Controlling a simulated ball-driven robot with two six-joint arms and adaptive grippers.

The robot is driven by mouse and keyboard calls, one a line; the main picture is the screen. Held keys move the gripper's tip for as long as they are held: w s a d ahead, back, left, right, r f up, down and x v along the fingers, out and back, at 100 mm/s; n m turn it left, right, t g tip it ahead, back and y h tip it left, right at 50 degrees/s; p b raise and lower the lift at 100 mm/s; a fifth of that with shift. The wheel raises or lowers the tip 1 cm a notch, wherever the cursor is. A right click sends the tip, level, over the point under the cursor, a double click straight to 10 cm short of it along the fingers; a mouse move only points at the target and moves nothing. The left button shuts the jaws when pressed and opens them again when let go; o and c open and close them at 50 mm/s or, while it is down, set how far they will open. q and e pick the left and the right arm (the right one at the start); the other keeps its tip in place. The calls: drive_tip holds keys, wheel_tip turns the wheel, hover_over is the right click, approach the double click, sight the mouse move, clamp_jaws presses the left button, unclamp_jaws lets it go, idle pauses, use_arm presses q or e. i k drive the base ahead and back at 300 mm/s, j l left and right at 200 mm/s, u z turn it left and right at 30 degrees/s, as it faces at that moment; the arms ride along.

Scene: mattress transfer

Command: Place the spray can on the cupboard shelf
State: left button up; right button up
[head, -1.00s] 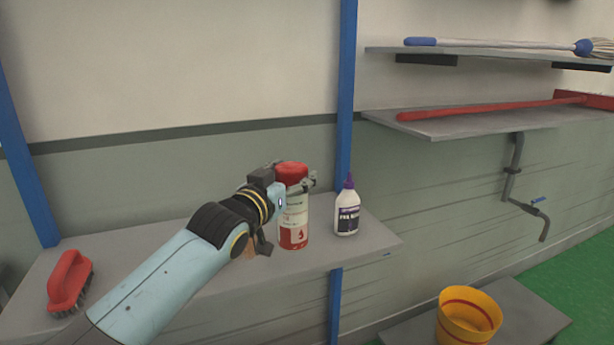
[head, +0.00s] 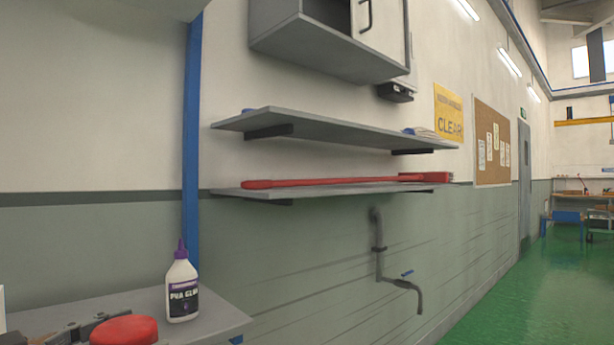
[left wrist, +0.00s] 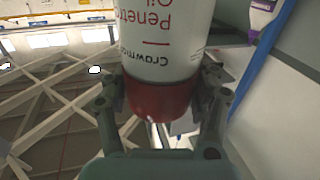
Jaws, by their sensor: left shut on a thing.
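The spray can shows as a red cap (head: 124,330) at the bottom left of the head view; its body is below the frame there. In the left wrist view the can (left wrist: 155,45) has a white body with upside-down print and a red cap end. My left gripper (left wrist: 162,105) is shut around the red end, one finger on each side. In the head view only part of this gripper (head: 85,328) shows at the bottom edge. The grey cupboard (head: 325,48) hangs high on the wall, with a dark opening at left and a pale door at right. My right gripper is out of view.
A white glue bottle (head: 181,285) with a purple cap stands on the grey shelf (head: 222,322) just right of the can. Two wall shelves (head: 340,132) hang below the cupboard; the lower one (head: 225,192) bears a red-handled tool (head: 330,182). A pipe (head: 378,245) projects below.

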sight(316, 47)
drive_tip(key=i+l+u, duration=0.25)
drive_tip(key=l, duration=0.85)
drive_tip(key=i+l+u, duration=0.2)
drive_tip(key=i+l, duration=0.15)
drive_tip(key=l, duration=0.8)
drive_tip(key=i+l+u, duration=0.25)
drive_tip(key=l, duration=0.95)
drive_tip(key=l+u, duration=0.25)
drive_tip(key=l, duration=0.9)
drive_tip(key=k, duration=0.05)
